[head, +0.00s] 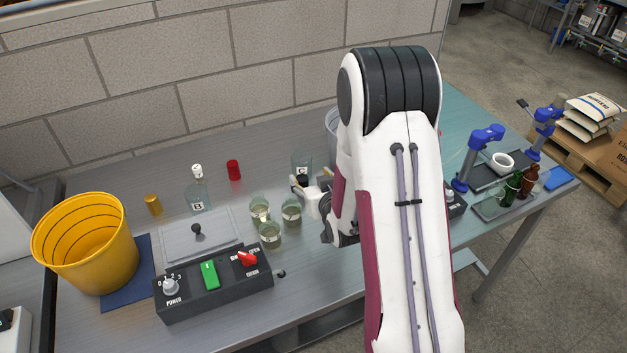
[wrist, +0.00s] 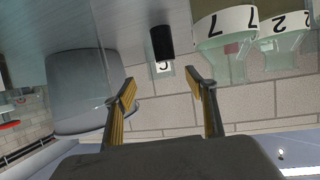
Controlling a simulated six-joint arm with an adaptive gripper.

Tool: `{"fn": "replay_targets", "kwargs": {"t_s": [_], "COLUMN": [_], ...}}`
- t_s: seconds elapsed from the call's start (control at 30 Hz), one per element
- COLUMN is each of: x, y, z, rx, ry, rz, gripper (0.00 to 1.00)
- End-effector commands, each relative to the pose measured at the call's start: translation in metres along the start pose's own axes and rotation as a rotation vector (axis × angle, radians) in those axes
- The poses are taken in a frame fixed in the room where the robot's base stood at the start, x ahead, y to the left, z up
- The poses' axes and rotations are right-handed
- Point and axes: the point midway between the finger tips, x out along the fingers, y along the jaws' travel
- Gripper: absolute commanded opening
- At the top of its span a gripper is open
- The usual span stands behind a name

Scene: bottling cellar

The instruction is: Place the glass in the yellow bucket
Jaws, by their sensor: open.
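The yellow bucket (head: 86,240) stands at the left of the table, with its open top showing. Several small clear glasses stand close together at mid-table: one at the left (head: 259,213), one at the right (head: 291,212) and one in front (head: 270,236). I cannot tell which one is meant. In the wrist view, glasses marked 7 (wrist: 222,62) and 2 (wrist: 285,62) show at the upper right. My gripper (head: 305,190) is open, just right of and behind the glasses; its fingers (wrist: 163,84) hold nothing. My arm hides part of the table.
A black-capped clear item labelled C (wrist: 163,45) is near my fingertips. A grey container (wrist: 85,95) stands close by. Bottle B (head: 198,195), a red cylinder (head: 233,170) and a gold one (head: 153,204) stand behind a control box (head: 214,285). Green and brown bottles (head: 513,188) are right.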

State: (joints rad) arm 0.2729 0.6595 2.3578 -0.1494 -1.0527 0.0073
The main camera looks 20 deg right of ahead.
Motion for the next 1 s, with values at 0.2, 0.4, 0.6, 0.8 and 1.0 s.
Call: {"fn": "replay_targets", "kwargs": {"t_s": [0.2,0.4,0.6,0.8,1.0], "x": [-0.014,-0.017,-0.016,-0.016,-0.017], "y": [0.0,0.0,0.0,0.0,-0.001], "z": [-0.001,0.0,0.0,0.0,-0.002], "rx": [0.0,0.0,0.0,0.0,-0.001], "ry": [0.001,0.0,0.0,0.0,-0.003], "rz": [0.0,0.0,0.0,0.0,0.0], "gripper": [0.56,0.56,0.56,0.56,0.56]}}
